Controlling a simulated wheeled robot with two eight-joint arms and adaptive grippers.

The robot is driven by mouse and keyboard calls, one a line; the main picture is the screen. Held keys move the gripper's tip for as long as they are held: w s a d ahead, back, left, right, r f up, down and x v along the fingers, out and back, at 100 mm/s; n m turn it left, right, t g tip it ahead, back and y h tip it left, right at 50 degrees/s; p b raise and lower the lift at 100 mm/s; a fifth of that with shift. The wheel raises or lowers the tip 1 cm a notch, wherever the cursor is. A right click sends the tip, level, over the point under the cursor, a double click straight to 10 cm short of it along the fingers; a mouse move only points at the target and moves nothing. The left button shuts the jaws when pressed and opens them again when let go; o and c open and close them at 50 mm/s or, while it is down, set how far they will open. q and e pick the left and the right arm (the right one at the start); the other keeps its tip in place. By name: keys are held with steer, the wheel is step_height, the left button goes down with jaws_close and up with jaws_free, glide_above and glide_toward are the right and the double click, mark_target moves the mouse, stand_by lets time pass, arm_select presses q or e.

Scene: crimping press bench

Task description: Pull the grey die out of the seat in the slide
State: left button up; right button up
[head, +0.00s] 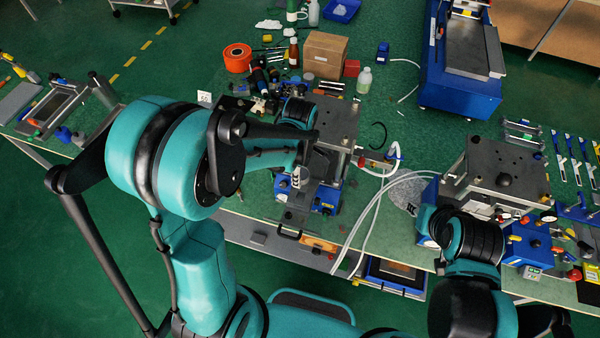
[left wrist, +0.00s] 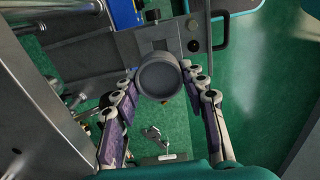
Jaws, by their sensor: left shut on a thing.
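In the left wrist view the round grey die (left wrist: 160,77) sits between the two purple-padded fingers of my left gripper (left wrist: 160,88), which are closed on its sides. The grey slide (left wrist: 130,45) lies right behind the die; its seat is hidden, and I cannot tell whether the die is still in it. In the head view my left gripper (head: 299,180) reaches down at the front of the middle press (head: 335,120); the die is too small to make out there. A finger of my right gripper (head: 411,209) shows beside the right press, mostly hidden by my arm.
A black handle (left wrist: 220,20) stands by the slide. White hoses (head: 375,205) run between the middle press and the right press (head: 500,170). Bottles and a cardboard box (head: 326,54) crowd the bench behind. Green floor is open in front of the bench.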

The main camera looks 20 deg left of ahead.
arm_select(q)
steer(key=shift+r, duration=0.75)
steer(key=shift+r+p, duration=1.2)
steer(key=shift+r, duration=0.35)
steer(key=shift+f, duration=0.1)
